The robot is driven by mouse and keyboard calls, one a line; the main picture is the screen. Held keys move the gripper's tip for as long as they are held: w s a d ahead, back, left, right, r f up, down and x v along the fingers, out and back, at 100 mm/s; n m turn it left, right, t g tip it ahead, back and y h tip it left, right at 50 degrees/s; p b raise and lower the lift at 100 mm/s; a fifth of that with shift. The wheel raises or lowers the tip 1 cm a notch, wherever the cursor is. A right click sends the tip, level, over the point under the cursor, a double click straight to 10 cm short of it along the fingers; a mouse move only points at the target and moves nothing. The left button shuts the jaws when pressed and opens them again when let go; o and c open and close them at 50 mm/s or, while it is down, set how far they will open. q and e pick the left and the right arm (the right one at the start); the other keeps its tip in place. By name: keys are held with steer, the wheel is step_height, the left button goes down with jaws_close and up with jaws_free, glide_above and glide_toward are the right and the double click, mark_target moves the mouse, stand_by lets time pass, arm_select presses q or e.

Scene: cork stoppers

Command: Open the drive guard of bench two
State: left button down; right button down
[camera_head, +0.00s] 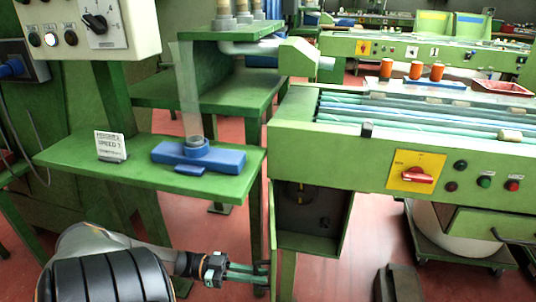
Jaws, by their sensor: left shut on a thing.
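A green bench (380,170) stands on the right, with no bench number that I can read. Under its left end is an open-fronted compartment (325,235) with a dark interior and a small round part inside. A narrow green panel (274,245), apparently the drive guard seen nearly edge-on, stands at the compartment's left side. My left gripper (261,274) reaches in low from the left. It is shut on a small dark part at the panel's left face, apparently the guard handle; the fingertips' exact contact is hard to see. My right gripper is out of view.
A green side table (60,160) with a blue fixture (200,157) and a "SPEED" card (110,146) stands above my left arm. A yellow plate with a red switch (416,174) is on the bench front. A dark block (398,284) lies on the red floor (340,270).

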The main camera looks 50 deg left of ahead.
arm_select(q)
steer(key=shift+v, duration=1.1)
steer(key=c, duration=1.2)
jaws_free()
steer(key=shift+o, duration=0.2)
steer(key=b+v, duration=0.1)
steer(key=v, duration=1.1)
steer(key=shift+s+a, duration=0.2)
steer(key=shift+d, duration=0.1)
